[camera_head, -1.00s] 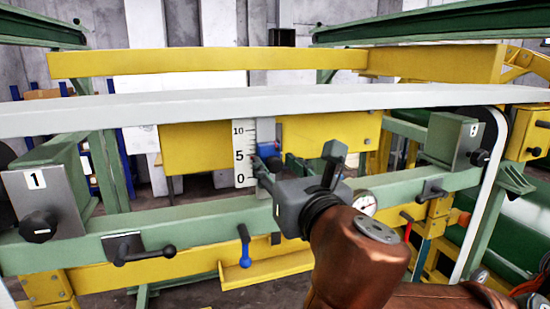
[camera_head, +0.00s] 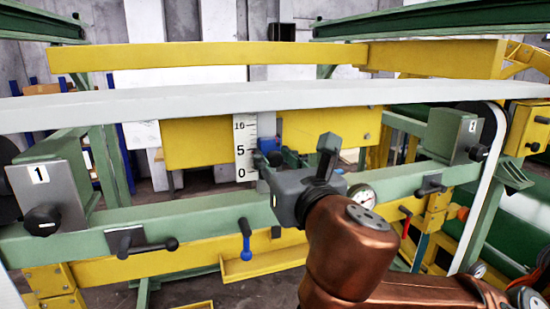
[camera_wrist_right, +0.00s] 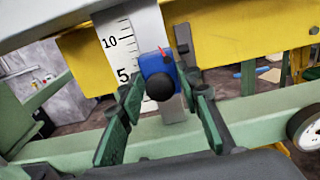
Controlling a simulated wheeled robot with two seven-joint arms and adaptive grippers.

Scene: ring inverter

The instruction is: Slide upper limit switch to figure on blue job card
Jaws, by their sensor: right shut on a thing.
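A blue limit switch block (camera_head: 268,145) with a black round knob sits beside the white scale (camera_head: 240,140), slightly above the 5 mark. In the right wrist view the blue block (camera_wrist_right: 150,62) shows a thin red pointer at its top, between the 5 and 10 marks. My right gripper (camera_wrist_right: 165,88) is shut on the knob end of the switch, with a green-padded finger on each side. In the head view my right gripper (camera_head: 267,170) reaches the scale from the lower right. I see no blue job card. My left gripper is out of view.
A long pale bar (camera_head: 300,98) crosses above the scale. A green rail (camera_head: 200,220) runs below it, with a black lever (camera_head: 147,246) and a blue-handled lever (camera_head: 245,240). A dial gauge (camera_head: 362,195) lies close to my right wrist.

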